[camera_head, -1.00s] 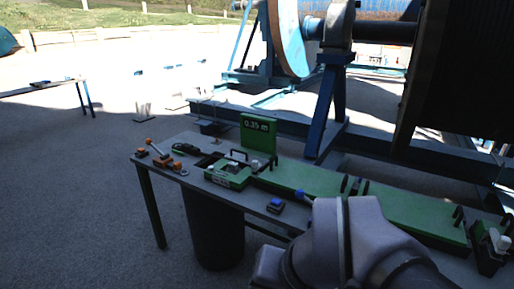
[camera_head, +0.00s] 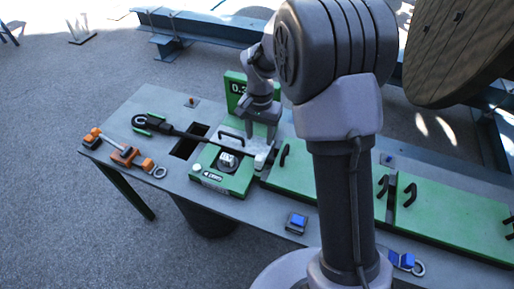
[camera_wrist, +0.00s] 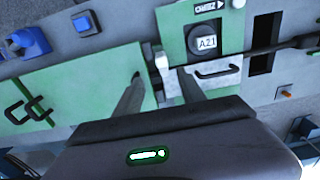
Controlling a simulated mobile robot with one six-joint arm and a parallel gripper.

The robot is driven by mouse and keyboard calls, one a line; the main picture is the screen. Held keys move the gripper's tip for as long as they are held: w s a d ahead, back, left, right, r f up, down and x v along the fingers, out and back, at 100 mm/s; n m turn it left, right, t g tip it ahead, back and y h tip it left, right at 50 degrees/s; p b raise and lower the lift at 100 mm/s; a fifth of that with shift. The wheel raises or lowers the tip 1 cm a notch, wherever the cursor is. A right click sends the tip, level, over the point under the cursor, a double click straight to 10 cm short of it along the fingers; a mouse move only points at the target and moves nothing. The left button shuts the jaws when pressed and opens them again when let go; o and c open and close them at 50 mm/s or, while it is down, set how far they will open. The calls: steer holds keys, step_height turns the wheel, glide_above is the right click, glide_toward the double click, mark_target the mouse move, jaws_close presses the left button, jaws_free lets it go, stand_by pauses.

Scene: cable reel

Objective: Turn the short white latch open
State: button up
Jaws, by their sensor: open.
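The short white latch (camera_head: 262,155) is at the right side of the small green unit (camera_head: 223,179), beside the long green panel. In the wrist view the white latch (camera_wrist: 161,62) lies just beyond and between my fingertips. My gripper (camera_head: 261,139) points down over it with its two fingers apart. In the wrist view my gripper (camera_wrist: 160,76) is open, one finger on each side of the latch area. I cannot tell whether the fingers touch the latch. The unit carries a round dial marked A21 (camera_wrist: 207,41).
A black bar handle (camera_wrist: 218,70) is close to the right finger. A black lever (camera_head: 175,130) runs left from the unit. Orange tools (camera_head: 125,156) lie at the table's left end. Blue blocks (camera_head: 297,222) sit in front of the green panel (camera_head: 330,190).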

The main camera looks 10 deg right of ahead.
mark_target(259, 157)
steer(key=f+b, duration=0.1)
steer(key=f, duration=0.3)
steer(key=f+b, duration=0.1)
steer(key=f, duration=0.3)
steer(key=f+b, duration=0.1)
steer(key=f, duration=0.4)
steer(key=shift+w, duration=0.25)
steer(key=shift+c, duration=0.5)
jaws_close()
